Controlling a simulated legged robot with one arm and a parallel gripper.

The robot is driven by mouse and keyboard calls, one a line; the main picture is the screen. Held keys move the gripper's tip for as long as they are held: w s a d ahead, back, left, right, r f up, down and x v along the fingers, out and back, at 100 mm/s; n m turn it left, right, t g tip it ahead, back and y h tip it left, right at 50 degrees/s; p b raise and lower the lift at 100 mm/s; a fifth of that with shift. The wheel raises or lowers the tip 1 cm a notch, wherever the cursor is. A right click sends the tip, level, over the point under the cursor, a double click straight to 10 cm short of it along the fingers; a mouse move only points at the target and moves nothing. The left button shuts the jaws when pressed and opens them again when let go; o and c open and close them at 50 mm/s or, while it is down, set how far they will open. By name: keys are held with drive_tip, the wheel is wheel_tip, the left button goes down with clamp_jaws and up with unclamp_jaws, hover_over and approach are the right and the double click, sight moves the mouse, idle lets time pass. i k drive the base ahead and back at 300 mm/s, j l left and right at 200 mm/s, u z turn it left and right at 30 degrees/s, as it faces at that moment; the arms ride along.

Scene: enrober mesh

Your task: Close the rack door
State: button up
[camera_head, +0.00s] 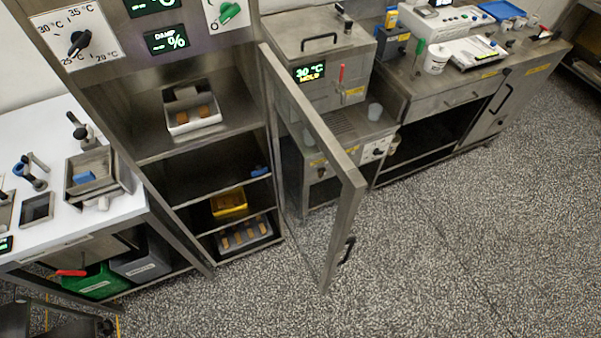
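The rack (148,150) is a tall steel cabinet at the left of centre in the head view. Its door (352,185) is a framed panel hinged on the rack's right side and stands wide open, swung out toward me. A black handle (347,250) sits on the door's outer edge, low down. Inside the rack are a white box (193,121) with brown pieces, a yellow container (229,204) and a lower tray (245,235) of brown bars.
A white table (110,220) with steel pans stands left, with green (97,281) and grey bins below. A steel machine (320,60) stands behind the door, and a bench (440,90) with a printer-like device is at the upper right. Speckled floor (450,240) is clear at right.

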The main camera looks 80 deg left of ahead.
sight(354, 187)
drive_tip(key=i+u, duration=0.15)
drive_tip(key=u, duration=0.35)
drive_tip(key=i+u, duration=0.2)
drive_tip(key=u, duration=0.25)
drive_tip(key=i+u, duration=0.2)
drive_tip(key=u, duration=0.3)
drive_tip(key=i+l+u, duration=0.1)
drive_tip(key=u, duration=0.4)
drive_tip(key=i+l+u, duration=0.1)
drive_tip(key=u, duration=0.4)
drive_tip(key=i+l+u, duration=0.15)
drive_tip(key=u, duration=0.3)
drive_tip(key=i+l+u, duration=0.1)
drive_tip(key=u, duration=0.4)
drive_tip(key=l+u, duration=0.3)
drive_tip(key=u, duration=0.15)
drive_tip(key=i+l+u, duration=0.2)
drive_tip(key=u, duration=0.2)
drive_tip(key=i+l+u, duration=0.15)
drive_tip(key=l+u, duration=0.25)
drive_tip(key=i+l+u, duration=0.1)
drive_tip(key=l+u, duration=0.3)
drive_tip(key=k+j+u, duration=0.1)
drive_tip(key=k+u, duration=0.2)
drive_tip(key=k, duration=0.75)
